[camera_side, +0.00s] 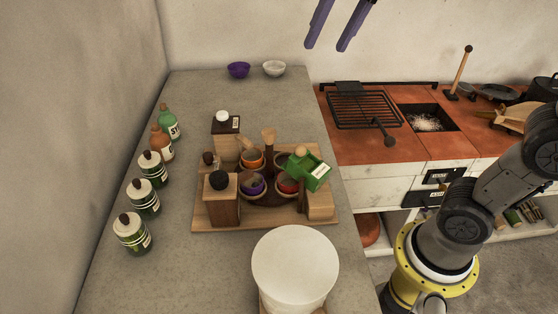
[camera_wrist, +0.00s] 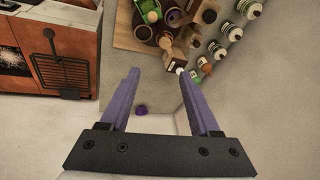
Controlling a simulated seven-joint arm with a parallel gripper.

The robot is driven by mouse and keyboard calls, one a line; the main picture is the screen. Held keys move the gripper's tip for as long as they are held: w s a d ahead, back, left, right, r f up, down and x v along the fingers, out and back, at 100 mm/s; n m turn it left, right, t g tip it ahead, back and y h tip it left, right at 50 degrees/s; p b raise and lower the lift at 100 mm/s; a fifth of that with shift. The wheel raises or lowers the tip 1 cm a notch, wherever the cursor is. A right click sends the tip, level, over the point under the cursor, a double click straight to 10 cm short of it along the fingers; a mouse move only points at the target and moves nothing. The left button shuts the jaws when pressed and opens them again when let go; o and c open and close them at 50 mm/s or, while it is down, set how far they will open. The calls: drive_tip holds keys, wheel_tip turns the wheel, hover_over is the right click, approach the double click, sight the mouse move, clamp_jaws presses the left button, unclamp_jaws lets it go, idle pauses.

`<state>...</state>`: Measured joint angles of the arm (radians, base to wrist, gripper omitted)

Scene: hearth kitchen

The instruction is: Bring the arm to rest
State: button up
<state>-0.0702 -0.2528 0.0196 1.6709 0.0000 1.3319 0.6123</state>
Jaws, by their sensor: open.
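My gripper (camera_side: 327,46) shows at the top of the side view as two purple fingers, apart and pointing down. In the wrist view my gripper (camera_wrist: 158,73) has both fingers spread, with nothing between them. It is high in the air, clear of the counter (camera_side: 240,105) and touching nothing that I can see. In the side view, my dark grey arm rises at the right from a yellow ring; its upper links are out of frame.
A wooden tray (camera_side: 216,222) on the counter holds bowls, wooden boxes and a green box (camera_side: 308,170). Several bottles (camera_side: 144,198) line the wall. A purple bowl (camera_side: 238,70) and a white bowl (camera_side: 274,69) stand at the back. A grill grate (camera_side: 364,109) lies on the hearth.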

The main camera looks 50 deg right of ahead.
drive_tip(key=s+d+f+n+t, duration=0.1)
drive_tip(key=s+f+n, duration=0.5)
drive_tip(key=s+f, duration=0.8)
drive_tip(key=shift+d+f, duration=0.55)
drive_tip(key=shift+f, duration=0.2)
